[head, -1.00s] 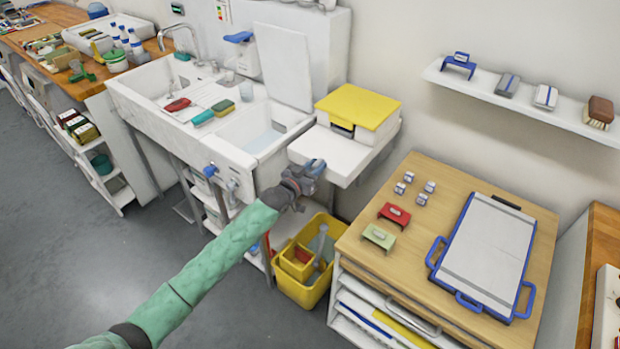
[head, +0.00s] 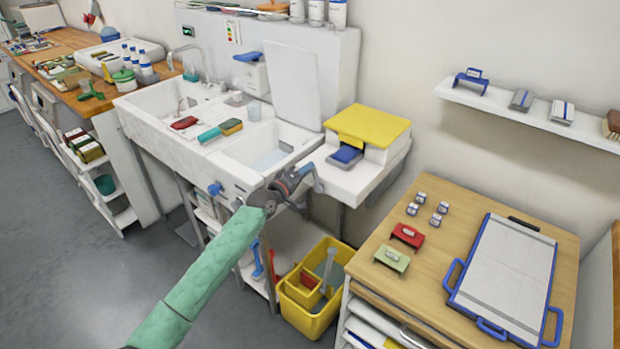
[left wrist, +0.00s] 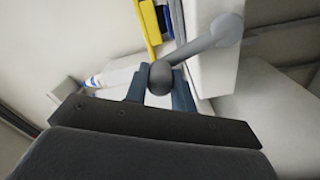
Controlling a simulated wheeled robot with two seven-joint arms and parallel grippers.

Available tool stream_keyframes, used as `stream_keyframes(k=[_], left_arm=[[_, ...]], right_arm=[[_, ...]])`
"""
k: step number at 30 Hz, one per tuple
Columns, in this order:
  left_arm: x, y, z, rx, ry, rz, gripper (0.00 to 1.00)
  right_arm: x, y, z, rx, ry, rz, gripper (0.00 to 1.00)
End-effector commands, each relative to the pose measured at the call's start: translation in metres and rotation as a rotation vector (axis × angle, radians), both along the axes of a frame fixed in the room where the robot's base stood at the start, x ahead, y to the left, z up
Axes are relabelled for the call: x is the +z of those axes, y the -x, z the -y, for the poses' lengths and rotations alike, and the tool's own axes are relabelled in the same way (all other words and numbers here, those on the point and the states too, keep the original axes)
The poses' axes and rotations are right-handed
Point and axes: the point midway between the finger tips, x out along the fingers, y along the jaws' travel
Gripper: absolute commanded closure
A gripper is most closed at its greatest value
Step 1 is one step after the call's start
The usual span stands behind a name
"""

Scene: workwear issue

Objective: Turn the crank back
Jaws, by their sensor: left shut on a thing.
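The crank is grey, with a round knob and a straight arm. In the left wrist view the crank (left wrist: 195,46) runs from the knob up to the right, to a hub on the side of a white body. My left gripper (left wrist: 160,84) is shut on the knob, one blue finger on each side. In the head view my left gripper (head: 291,180) is at the left front of the white machine (head: 350,182), and part of the crank (head: 317,181) shows beside it. The machine has a yellow lid (head: 372,124); a blue block (head: 345,156) shows in its front opening. My right gripper is out of view.
A white double sink (head: 240,178) stands left of the machine. A yellow bucket (head: 311,318) is on the floor below. A wooden-topped cabinet (head: 415,265) with a blue-framed board (head: 510,270) stands at the right. A wall shelf (head: 520,108) is above it.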

Motion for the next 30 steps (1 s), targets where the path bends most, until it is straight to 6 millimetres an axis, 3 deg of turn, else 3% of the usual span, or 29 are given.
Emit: stream_keyframes(k=[15,30], left_arm=[[-0.023,-0.017,-0.020,-0.007,0.367,-0.269,1.00],[-0.033,-0.023,-0.027,-0.011,0.523,-0.383,1.00]], right_arm=[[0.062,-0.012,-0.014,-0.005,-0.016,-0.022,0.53],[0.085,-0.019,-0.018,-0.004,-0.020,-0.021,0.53]])
